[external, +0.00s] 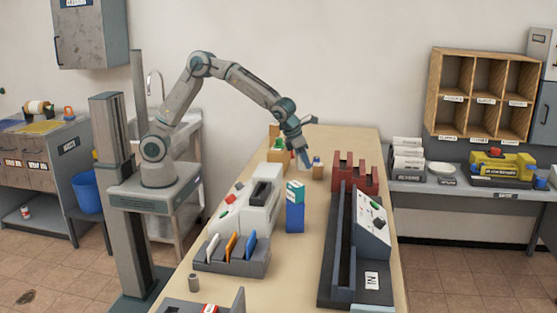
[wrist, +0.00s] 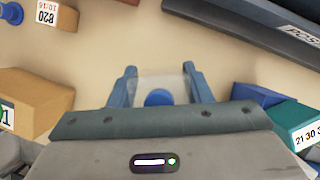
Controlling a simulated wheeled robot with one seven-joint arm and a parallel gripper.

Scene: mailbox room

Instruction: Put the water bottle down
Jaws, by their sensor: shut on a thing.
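The water bottle is clear with a blue cap (wrist: 158,98). In the wrist view it sits between the two blue fingers of my gripper (wrist: 162,85), which is shut on it. In the external view my gripper (external: 304,152) points down over the far half of the long table. The bottle is small there and mostly hidden by the fingers. I cannot tell whether its base touches the tabletop.
A small brown box (external: 318,172) stands just right of my gripper. A long dark tray (external: 341,245) lines the right side. Bare tabletop (wrist: 110,45) shows around the bottle.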

